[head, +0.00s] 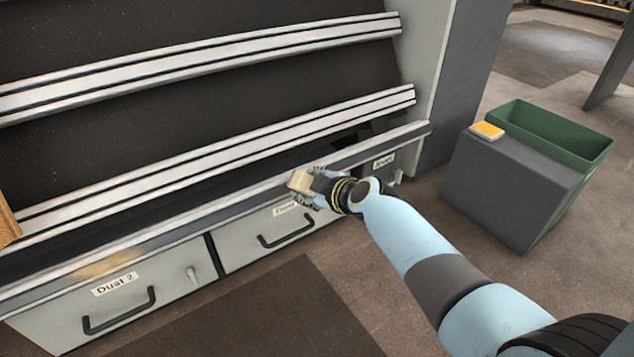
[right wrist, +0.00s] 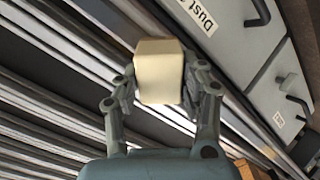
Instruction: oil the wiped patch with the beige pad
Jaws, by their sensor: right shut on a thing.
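The beige pad (head: 299,181) is a small block in my right gripper (head: 308,186), near the front rail (head: 226,206) of the sloped rack in the head view. The right wrist view shows the pad (right wrist: 159,70) between the two fingers of the right gripper (right wrist: 160,92), which are shut on its sides. I cannot tell whether the pad touches the rail. A yellowish patch (head: 108,262) shows on the front rail and drawer top at the left, well apart from the pad. I cannot tell whether it is the wiped patch. My left gripper is not in view.
A drawer labelled Dust 2 (head: 122,306) and another drawer (head: 268,240) with a handle sit below the rail. A grey box (head: 513,185) bears a yellow-orange pad (head: 487,131). A green bin (head: 560,133) stands behind it. The floor in front is clear.

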